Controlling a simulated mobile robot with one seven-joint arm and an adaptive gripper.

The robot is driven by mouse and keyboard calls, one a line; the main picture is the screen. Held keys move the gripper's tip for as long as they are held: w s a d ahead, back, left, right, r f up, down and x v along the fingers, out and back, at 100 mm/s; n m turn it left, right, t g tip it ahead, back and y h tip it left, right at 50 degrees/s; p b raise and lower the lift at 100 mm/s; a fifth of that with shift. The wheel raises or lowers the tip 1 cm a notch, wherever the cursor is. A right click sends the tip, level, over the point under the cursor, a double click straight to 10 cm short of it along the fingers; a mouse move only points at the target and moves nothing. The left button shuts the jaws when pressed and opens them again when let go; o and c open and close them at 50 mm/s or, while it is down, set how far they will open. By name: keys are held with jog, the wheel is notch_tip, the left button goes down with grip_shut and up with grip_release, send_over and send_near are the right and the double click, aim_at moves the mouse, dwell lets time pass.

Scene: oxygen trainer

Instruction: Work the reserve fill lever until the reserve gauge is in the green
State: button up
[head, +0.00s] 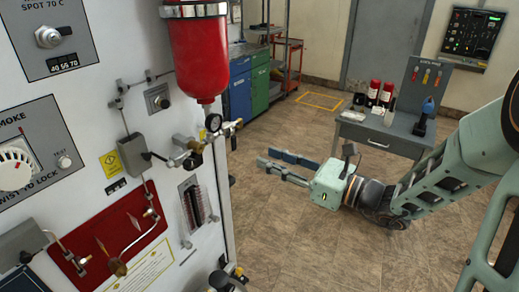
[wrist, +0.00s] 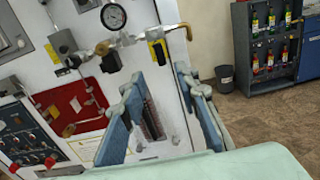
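A small round dial gauge (head: 213,123) sits on brass pipework below a red cylinder (head: 200,55) on the white panel. In the wrist view the gauge (wrist: 113,16) is at the top, its reading too small to tell. Black-ended handles (head: 222,279) show at the panel's lower edge in the head view; I cannot tell which part is the reserve fill lever. My gripper (head: 272,166) is open and empty, right of the panel and apart from it.
A red plate (head: 110,245) with pipework and a slotted scale (head: 195,203) are on the panel (head: 100,75). A grey table (head: 385,135) with bottles stands behind my arm. Blue and green cabinets (head: 258,90) stand at the back. Open tiled floor (head: 270,225) lies around my gripper.

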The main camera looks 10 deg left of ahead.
aim_at(235, 144)
dwell(0.5)
jog(key=b+x, duration=1.2)
jog(key=b, duration=0.1)
dwell(0.5)
grip_shut()
